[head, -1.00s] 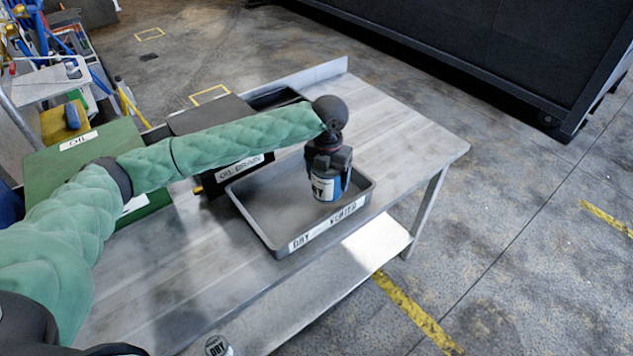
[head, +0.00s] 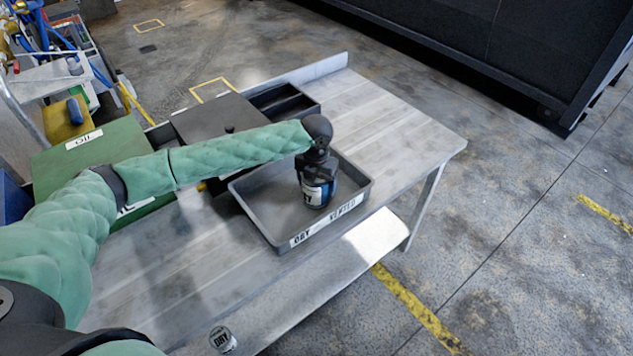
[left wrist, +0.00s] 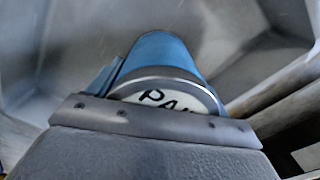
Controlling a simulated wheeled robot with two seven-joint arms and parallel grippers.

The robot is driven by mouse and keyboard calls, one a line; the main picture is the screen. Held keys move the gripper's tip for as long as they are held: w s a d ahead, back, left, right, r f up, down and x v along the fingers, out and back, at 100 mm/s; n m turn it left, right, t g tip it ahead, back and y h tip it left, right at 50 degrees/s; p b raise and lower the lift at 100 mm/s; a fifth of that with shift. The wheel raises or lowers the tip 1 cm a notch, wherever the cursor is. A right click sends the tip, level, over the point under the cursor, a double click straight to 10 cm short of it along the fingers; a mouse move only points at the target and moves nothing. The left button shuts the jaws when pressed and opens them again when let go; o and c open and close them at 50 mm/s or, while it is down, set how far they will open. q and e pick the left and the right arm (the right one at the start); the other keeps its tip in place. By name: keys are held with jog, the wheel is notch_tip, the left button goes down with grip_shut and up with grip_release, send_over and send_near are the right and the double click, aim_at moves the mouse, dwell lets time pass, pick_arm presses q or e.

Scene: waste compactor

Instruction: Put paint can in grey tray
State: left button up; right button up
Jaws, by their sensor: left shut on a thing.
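The paint can (head: 317,192) is blue with a white label and is upright, inside the walls of the grey tray (head: 279,237). My left gripper (head: 317,180) comes down from above and is shut on the can. The tray sits on the metal table, with a white label on its front wall. In the left wrist view the blue can (left wrist: 165,55) shows close up beyond my gripper, with part of its lettering. I cannot tell whether the can's base touches the tray floor. My right gripper does not show.
A dark box (head: 215,118) and a green OIL container (head: 85,155) are behind and left of the tray. The metal table (head: 390,140) is clear on the right.

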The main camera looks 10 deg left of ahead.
pick_arm(q)
jog(key=o, duration=1.2)
jog(key=shift+f, duration=0.1)
jog(key=shift+o, duration=0.4)
